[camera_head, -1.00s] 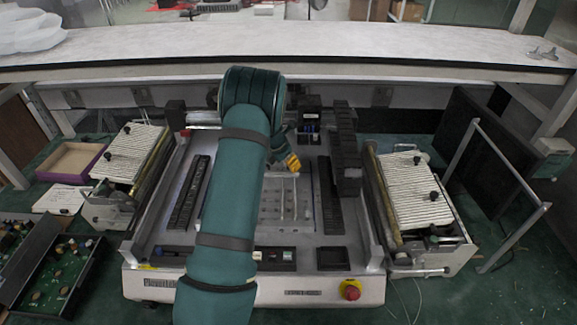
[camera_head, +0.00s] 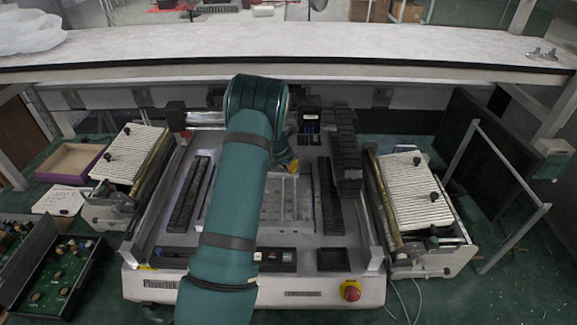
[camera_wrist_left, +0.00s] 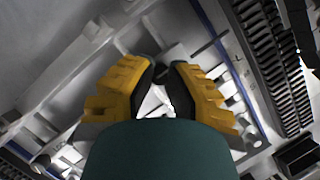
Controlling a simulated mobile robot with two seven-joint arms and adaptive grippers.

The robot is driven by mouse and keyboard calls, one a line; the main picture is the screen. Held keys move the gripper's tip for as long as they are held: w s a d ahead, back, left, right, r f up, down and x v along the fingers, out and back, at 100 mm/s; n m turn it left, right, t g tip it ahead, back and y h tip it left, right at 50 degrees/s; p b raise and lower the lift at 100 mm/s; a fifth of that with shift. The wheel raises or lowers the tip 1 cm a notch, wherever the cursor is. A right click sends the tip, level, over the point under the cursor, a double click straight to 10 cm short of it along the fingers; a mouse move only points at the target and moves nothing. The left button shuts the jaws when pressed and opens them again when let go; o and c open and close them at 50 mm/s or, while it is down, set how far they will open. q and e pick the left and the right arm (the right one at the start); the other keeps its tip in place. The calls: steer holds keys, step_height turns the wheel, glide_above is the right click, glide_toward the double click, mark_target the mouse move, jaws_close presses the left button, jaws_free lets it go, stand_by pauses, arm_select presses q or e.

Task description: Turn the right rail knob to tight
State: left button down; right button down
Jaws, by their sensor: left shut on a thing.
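My left gripper (camera_head: 292,166) has yellow fingers and is over the middle of the machine bed (camera_head: 222,175), mostly hidden behind my teal arm in the head view. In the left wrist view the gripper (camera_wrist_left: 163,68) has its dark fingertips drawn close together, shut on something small. The fingers and my teal wrist cover what is held, so I cannot make out the knob or its turn angle. A pale metal part shows between the fingers. My right gripper is in neither view.
Dark slotted strips stand on the bed left (camera_head: 188,194) and right (camera_head: 330,195) of the gripper. Ribbed feeder units flank the machine left (camera_head: 133,150) and right (camera_head: 412,190). A red stop button (camera_head: 350,291) is at the front. A long shelf (camera_head: 400,45) crosses behind.

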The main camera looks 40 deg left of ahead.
arm_select(q)
steer(key=shift+f+m, duration=0.1)
steer(key=shift+m, duration=0.2)
steer(key=m+h+b, duration=0.1)
steer(key=m, duration=0.1)
steer(key=shift+a+m+g, duration=0.1)
steer(key=shift+m+g, duration=0.2)
steer(key=shift+m, duration=0.1)
steer(key=m+h, duration=0.1)
steer(key=m, duration=0.2)
steer(key=shift+m+h, duration=0.3)
steer(key=m+g+b, duration=0.1)
steer(key=m, duration=0.2)
steer(key=shift+f+m+g+h, duration=0.1)
steer(key=shift+m+g+h, duration=0.3)
steer(key=m+g, duration=0.1)
steer(key=m, duration=0.2)
steer(key=shift+w+h+b, duration=0.15)
steer(key=shift+h+b, duration=0.15)
steer(key=shift+b, duration=0.05)
steer(key=m+g, duration=0.2)
steer(key=m, duration=0.3)
steer(key=shift+b, duration=0.35)
steer(key=m+g, duration=0.1)
steer(key=m, duration=0.3)
steer(key=shift+w+m+g, duration=0.1)
steer(key=shift+m+g, duration=0.3)
steer(key=shift+b, duration=0.3)
